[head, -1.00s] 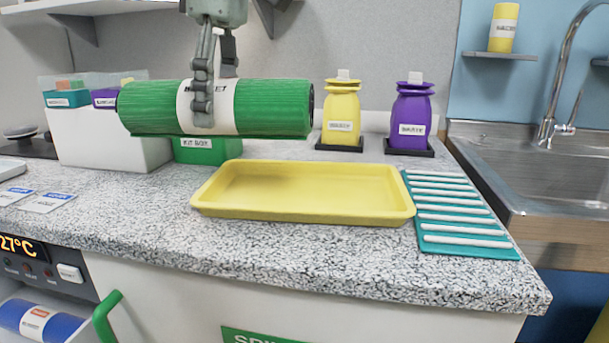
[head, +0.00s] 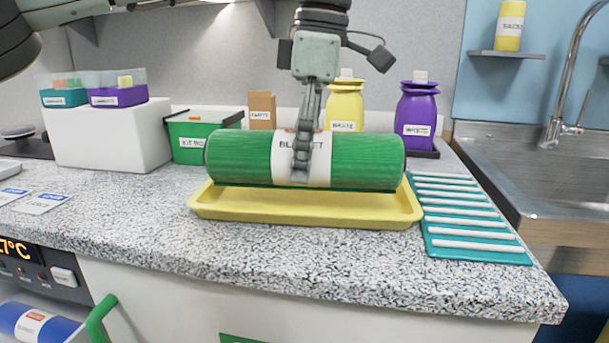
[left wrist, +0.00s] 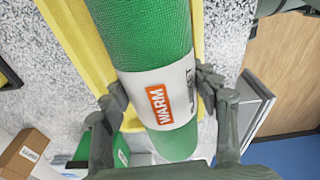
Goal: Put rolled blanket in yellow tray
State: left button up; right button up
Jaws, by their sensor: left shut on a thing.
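The rolled blanket (head: 365,160) is a green cylinder with a white label band, lying level across the head view. My left gripper (head: 301,172) is shut on it around the label band. The left wrist view shows the blanket (left wrist: 150,35) between the two fingers of my left gripper (left wrist: 165,95), with an orange "WARM" patch. The yellow tray (head: 300,211) lies on the counter beneath the blanket, which hides most of its inside. It also shows in the left wrist view (left wrist: 75,45). I cannot tell whether the blanket touches the tray. My right gripper is not in view.
A teal ribbed mat (head: 470,225) lies right of the tray, before the sink (head: 550,175). Yellow (head: 344,103) and purple (head: 416,115) containers stand behind. A green box (head: 195,135) and white block (head: 105,135) stand back left. The counter's front strip (head: 250,250) is clear.

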pick_arm(q)
notch_tip(320, 180, down, 3)
jog(key=shift+r, duration=0.15)
jog(key=shift+f, duration=0.5)
jog(key=o, duration=1.6)
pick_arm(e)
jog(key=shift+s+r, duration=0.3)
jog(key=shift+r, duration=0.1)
